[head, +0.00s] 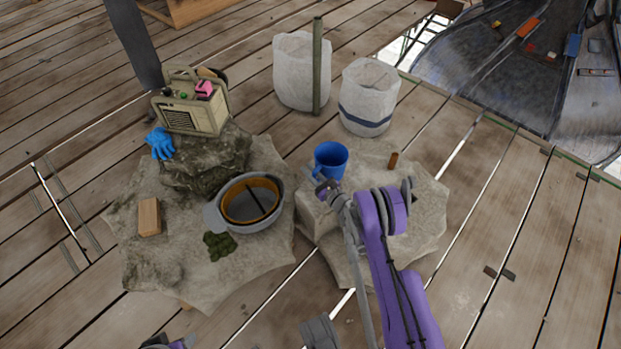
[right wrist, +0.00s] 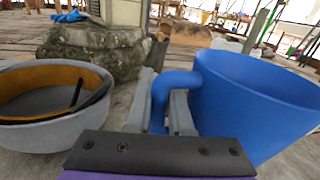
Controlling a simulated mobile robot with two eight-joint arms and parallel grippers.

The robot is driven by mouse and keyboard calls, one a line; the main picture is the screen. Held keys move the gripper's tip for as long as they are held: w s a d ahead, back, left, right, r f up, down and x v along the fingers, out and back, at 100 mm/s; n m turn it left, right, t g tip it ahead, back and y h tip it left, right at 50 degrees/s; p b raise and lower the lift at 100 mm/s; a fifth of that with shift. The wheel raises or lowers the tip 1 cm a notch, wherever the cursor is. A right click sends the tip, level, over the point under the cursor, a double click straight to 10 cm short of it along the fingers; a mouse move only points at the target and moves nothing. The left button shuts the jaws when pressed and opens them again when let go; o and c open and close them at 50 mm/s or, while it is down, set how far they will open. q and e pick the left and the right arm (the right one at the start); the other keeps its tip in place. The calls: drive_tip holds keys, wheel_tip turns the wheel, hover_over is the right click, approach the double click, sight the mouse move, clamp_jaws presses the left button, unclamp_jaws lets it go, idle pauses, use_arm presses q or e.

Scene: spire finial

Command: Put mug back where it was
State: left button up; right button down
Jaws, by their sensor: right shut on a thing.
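The blue mug (head: 331,160) stands upright at the back left of the right-hand stone block, over or on a pale raised part of it; I cannot tell whether its base touches. My right gripper (head: 322,188) is at the mug's near left side. In the right wrist view the gripper fingers (right wrist: 160,105) are shut on the handle of the mug (right wrist: 250,100), with the mug body to the right of them. Only a small part of my left arm shows at the bottom edge of the head view; its gripper fingers cannot be made out.
A grey basin (head: 272,215) with an orange-brown ring stands on the left stone slab (head: 190,280), near a wooden block (head: 149,216) and green moss (head: 219,245). A beige radio-like box (head: 190,108) and blue glove (head: 160,143) lie behind. White sacks (head: 368,97) stand beyond. A brown cylinder (head: 392,160) stands right of the mug.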

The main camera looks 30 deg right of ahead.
drive_tip(key=shift+f+b, duration=0.5)
drive_tip(key=shift+f, duration=1.4)
drive_tip(key=c, duration=0.8)
unclamp_jaws()
drive_tip(key=shift+f, duration=0.1)
